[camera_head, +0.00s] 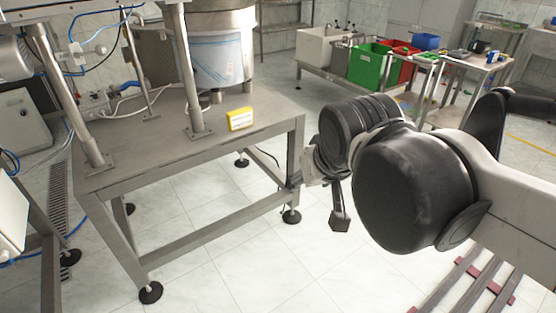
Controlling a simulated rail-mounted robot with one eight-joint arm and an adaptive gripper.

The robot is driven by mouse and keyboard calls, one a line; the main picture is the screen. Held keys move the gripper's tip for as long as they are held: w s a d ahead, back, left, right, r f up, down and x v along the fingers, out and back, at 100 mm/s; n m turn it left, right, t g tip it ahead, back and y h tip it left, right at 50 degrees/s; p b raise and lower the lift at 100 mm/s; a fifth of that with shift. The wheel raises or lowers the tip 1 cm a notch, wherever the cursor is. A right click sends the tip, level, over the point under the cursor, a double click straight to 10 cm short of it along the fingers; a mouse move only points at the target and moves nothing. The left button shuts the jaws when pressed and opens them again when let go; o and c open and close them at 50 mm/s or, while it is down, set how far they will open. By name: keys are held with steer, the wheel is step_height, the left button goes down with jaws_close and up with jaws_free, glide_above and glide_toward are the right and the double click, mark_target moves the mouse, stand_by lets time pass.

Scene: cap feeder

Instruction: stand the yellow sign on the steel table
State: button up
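The yellow sign (240,119) is a small block with a white printed face. It rests on the top of the steel table (150,158), near the right front edge, beside a metal post foot. It looks upright, but I cannot tell whether it leans. My gripper (339,208) hangs to the right of the table, beyond its right edge and clear of the sign. My own dark arm joints hide most of the gripper. One finger pointing down shows, and I cannot tell whether the fingers are apart or hold anything.
Metal posts and a large steel drum (222,45) stand on the table's back half. Bare tabletop lies in front of the sign. Green bin (370,68), red bin (402,52) and blue bin (426,42) sit at the back right.

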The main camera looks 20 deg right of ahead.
steer(key=shift+n+t+y, duration=0.3)
steer(key=s+f, duration=0.3)
steer(key=shift+s+a+f, duration=0.1)
steer(key=shift+s+a, duration=0.2)
steer(key=shift+a, duration=0.05)
step_height(320, 180, up, 10)
steer(key=p, duration=1)
